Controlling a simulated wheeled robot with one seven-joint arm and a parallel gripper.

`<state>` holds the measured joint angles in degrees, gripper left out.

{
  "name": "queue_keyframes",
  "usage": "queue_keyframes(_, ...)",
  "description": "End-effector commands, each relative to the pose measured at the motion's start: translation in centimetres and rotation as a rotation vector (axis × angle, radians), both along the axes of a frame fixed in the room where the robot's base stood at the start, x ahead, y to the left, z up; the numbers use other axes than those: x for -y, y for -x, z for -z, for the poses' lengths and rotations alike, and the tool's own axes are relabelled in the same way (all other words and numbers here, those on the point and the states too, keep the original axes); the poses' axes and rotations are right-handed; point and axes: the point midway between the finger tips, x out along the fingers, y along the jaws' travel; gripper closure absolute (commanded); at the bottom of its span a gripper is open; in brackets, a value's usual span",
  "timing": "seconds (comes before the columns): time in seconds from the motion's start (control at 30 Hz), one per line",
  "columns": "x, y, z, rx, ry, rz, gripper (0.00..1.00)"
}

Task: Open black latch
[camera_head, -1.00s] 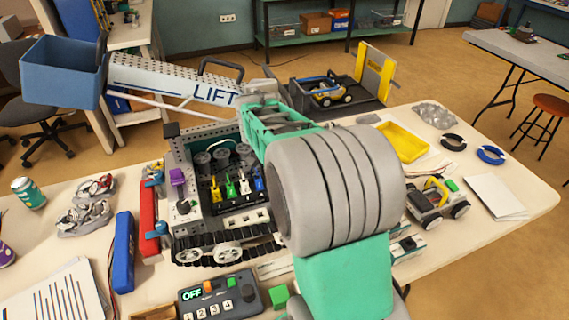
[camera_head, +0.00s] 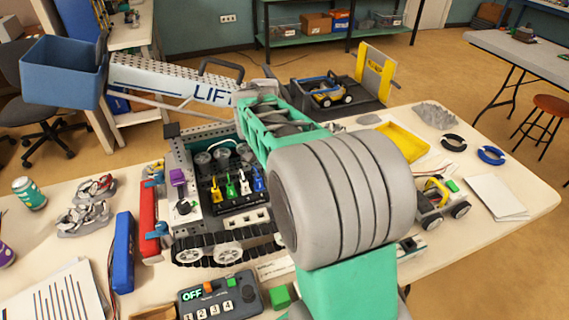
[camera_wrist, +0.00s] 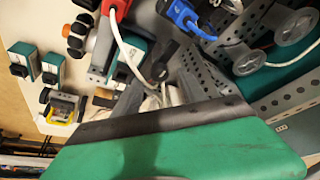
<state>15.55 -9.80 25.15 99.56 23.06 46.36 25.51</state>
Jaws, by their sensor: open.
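My gripper (camera_head: 258,92) is by the right end of the grey LIFT beam (camera_head: 165,77) in the head view, above the tracked robot (camera_head: 228,248). My own arm hides much of it. In the wrist view, my gripper (camera_wrist: 163,82) is open, with grey structure and a white cable near its tips. A dark piece (camera_wrist: 166,55) shows just beyond the tips. I cannot tell whether it is the black latch or whether my fingers touch it. No black latch can be made out for certain in the head view.
Yellow, green, white and blue levers sit in the tracked robot's front panel (camera_head: 240,205). A control box (camera_head: 220,297) reading OFF stands in front. A blue bin (camera_head: 62,75) hangs on the beam's left end. Red and blue plugs with cables crowd the wrist view.

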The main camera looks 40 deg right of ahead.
Motion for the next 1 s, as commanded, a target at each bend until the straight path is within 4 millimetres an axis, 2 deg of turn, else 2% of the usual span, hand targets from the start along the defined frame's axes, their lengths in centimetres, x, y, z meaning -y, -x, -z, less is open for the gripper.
queue_keyframes(0.1,-0.9,0.4,-2.5,0.004,0.001,-0.002,0.51)
queue_keyframes(0.3,-1.8,1.0,-5.0,0.001,0.001,-0.001,0.51)
queue_keyframes(0.73,-1.9,1.1,-5.2,0.000,0.000,-0.001,0.51)
queue_keyframes(0.77,-2.4,1.2,-5.3,-0.002,-0.002,-0.026,0.51)
queue_keyframes(0.87,-6.0,2.6,-5.2,-0.024,-0.013,-0.201,0.51)
queue_keyframes(1.0,-13.9,6.8,-3.9,-0.065,-0.035,-0.606,0.51)
